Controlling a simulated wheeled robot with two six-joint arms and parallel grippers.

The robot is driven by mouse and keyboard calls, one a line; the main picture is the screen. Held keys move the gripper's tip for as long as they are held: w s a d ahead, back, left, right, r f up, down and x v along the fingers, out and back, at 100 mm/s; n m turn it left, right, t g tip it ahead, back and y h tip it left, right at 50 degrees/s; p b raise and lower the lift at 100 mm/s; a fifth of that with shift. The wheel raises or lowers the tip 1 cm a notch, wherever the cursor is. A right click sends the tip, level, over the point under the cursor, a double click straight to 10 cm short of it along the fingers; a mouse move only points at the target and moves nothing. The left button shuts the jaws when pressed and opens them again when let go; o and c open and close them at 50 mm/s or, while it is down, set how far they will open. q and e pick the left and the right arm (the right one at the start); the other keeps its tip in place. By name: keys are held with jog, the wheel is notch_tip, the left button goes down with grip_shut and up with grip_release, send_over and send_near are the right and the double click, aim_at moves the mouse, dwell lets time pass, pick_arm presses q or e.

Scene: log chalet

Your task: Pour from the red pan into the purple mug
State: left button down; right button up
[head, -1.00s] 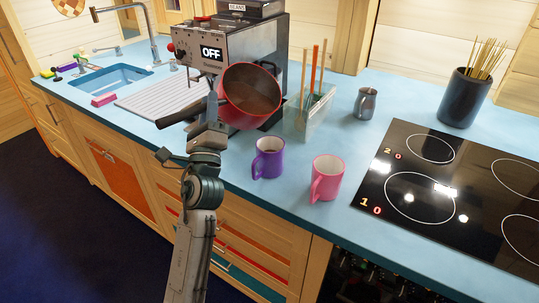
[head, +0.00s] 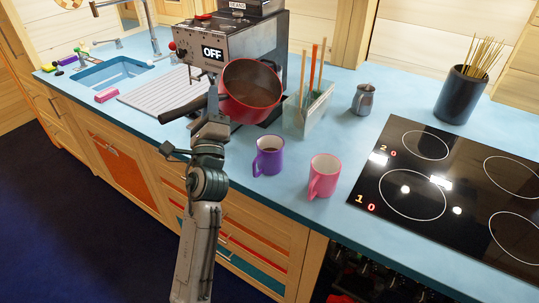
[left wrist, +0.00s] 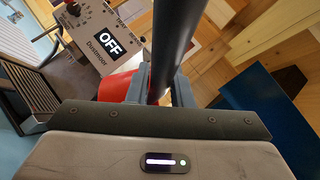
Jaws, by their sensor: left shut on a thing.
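The red pan (head: 263,114) hangs in the air above the counter, left of and above the purple mug (head: 268,161) in the head view. Its rim is tilted slightly, and its inside looks dark brown. I cannot make out any liquid stream. My left gripper (head: 213,108) is shut on the pan's dark handle, which also shows between the fingers in the left wrist view (left wrist: 164,75). The purple mug stands upright on the counter, apart from the pan, with something brown inside. My right gripper is not in view.
A pink mug (head: 323,177) stands right of the purple one. A clear utensil holder (head: 311,120) and coffee machine (head: 245,45) stand behind. A steel jug (head: 364,99), black hob (head: 440,190) and dark pot of sticks (head: 461,95) are to the right.

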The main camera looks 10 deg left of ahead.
pick_arm(q)
notch_tip(320, 180, up, 8)
jog(key=p, duration=0.6)
jog(key=shift+p, duration=0.35)
jog(key=shift+f, duration=0.1)
